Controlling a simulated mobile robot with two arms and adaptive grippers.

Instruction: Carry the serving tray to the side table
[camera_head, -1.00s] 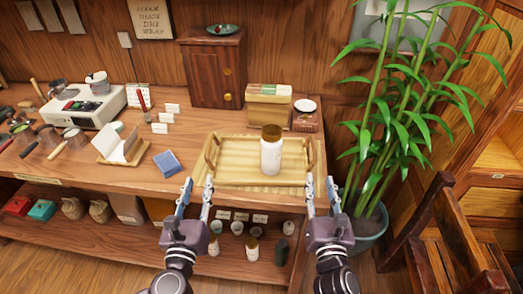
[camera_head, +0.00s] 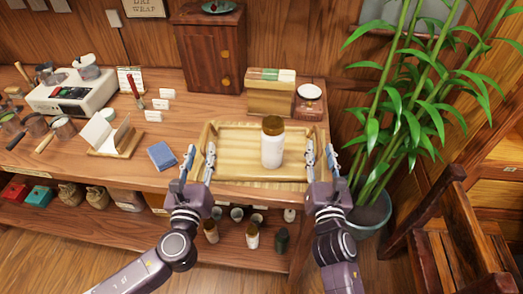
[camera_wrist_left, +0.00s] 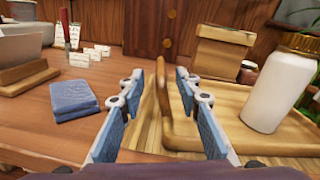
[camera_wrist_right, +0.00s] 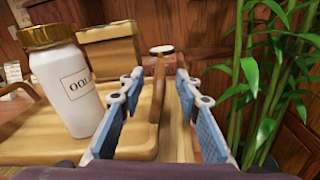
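The wooden serving tray (camera_head: 236,148) lies on the counter near its front right corner. A white jar with a gold lid (camera_head: 272,146) stands upright on it. My left gripper (camera_head: 198,149) is open at the tray's left end; in the left wrist view the left handle (camera_wrist_left: 163,92) stands between its parted fingers. My right gripper (camera_head: 321,147) is open at the right end; in the right wrist view the right handle (camera_wrist_right: 157,102) stands between its fingers, closer to the left one. I see no clear contact. I cannot make out a side table.
A blue cloth-like block (camera_head: 161,155) lies left of the tray. A wooden box (camera_head: 270,96) and a small scale (camera_head: 310,98) stand behind it. A potted bamboo (camera_head: 372,210) and a wooden chair (camera_head: 440,235) stand to the right. Jars sit on the shelf below.

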